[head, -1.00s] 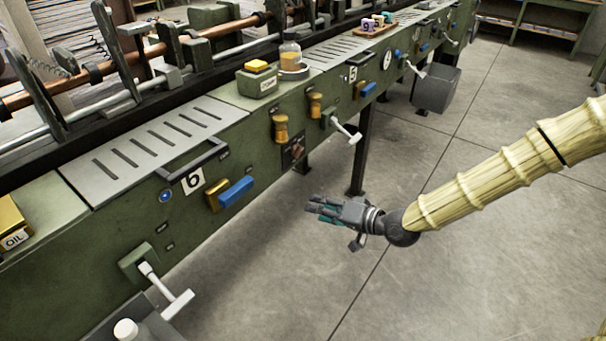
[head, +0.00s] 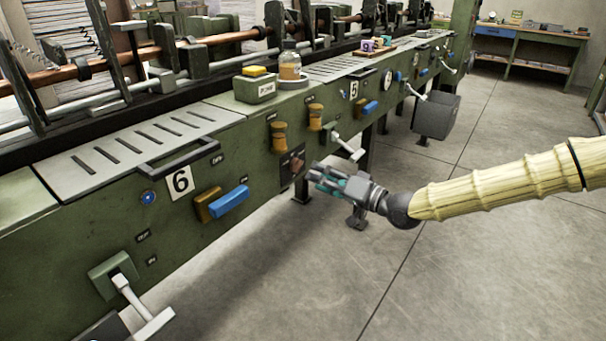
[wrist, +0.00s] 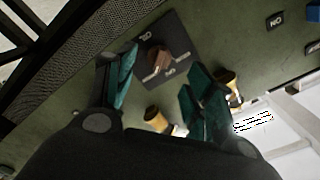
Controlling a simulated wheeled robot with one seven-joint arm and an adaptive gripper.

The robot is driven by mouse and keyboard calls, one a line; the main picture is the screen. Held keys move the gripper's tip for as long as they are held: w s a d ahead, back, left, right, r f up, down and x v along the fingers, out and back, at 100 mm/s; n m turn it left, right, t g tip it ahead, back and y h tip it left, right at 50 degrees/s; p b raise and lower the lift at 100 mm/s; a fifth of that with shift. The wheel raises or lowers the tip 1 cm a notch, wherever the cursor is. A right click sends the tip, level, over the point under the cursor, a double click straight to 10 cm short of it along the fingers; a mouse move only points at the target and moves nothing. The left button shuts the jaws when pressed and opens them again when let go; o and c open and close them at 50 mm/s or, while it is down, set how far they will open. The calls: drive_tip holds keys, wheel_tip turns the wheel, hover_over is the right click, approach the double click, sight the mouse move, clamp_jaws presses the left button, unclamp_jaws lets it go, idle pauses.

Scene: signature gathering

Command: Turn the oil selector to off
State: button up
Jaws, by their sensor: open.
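The oil selector is most likely the small brown knob (head: 296,163) on a dark square plate, set low in the green machine front beneath two brass knobs. In the wrist view the brown knob (wrist: 163,59) sits on its dark plate, between and beyond my fingers; small white labels on the plate are too small to read. My gripper (head: 325,179) is open and empty, just right of the plate in the head view. In the wrist view my gripper (wrist: 158,88) has its teal-padded fingers spread on either side of the knob, apparently not touching it.
Brass knobs (head: 279,137) and a white-handled lever (head: 348,147) stick out close to the plate. A blue handle (head: 229,201) and a lower white lever (head: 140,305) project further left. A grey bin (head: 436,115) hangs at the right. The floor (head: 440,260) on the right is clear.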

sight(297, 166)
drive_tip(key=shift+b+x, duration=0.55)
drive_tip(key=shift+x, duration=2.6)
drive_tip(key=c, duration=1)
